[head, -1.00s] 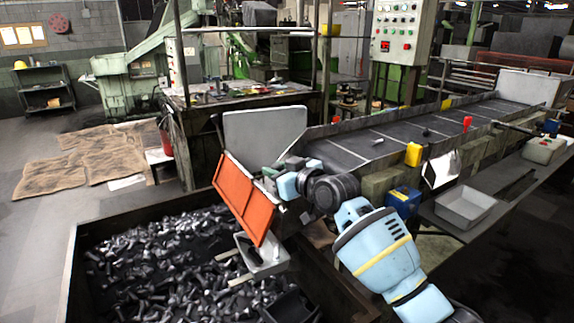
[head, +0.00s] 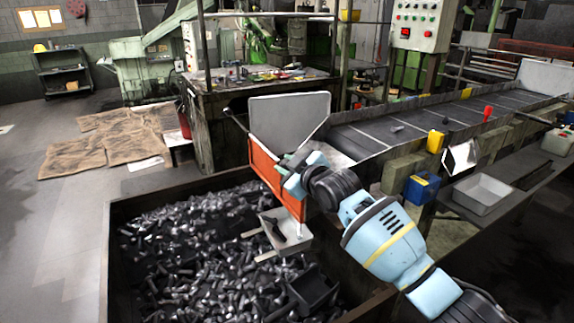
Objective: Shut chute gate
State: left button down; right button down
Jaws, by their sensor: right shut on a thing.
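The orange chute gate (head: 262,165) stands at the near end of the conveyor chute, above the bolt bin, below and in front of a pale grey plate (head: 289,120). My right gripper (head: 284,170) is at the gate's right-hand side and shut, apparently on the gate's edge or handle; the exact grip is hidden behind the gripper body. The gate is seen at a slant, and I cannot tell how much gap is left behind it. My left gripper is not in view.
A large bin (head: 185,187) full of dark bolts (head: 190,250) lies below the gate. A small grey tray (head: 296,238) hangs over the bolts. The conveyor belt (head: 400,130) runs back to the right. A blue container (head: 421,187) and a grey tray (head: 482,194) are on the right.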

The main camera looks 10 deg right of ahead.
jog(key=shift+a+f, duration=0.15)
jog(key=shift+f, duration=0.05)
jog(key=c, duration=1.2)
grip_release()
jog(key=shift+r, duration=0.1)
jog(key=shift+s, duration=0.1)
jog(key=shift+s+d+r, duration=0.2)
jog(key=shift+s+d, duration=0.1)
jog(key=shift+s, duration=0.15)
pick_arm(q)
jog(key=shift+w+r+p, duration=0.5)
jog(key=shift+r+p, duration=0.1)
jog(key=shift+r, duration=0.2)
pick_arm(e)
jog(key=shift+v, duration=3.3)
jog(key=shift+f, duration=0.1)
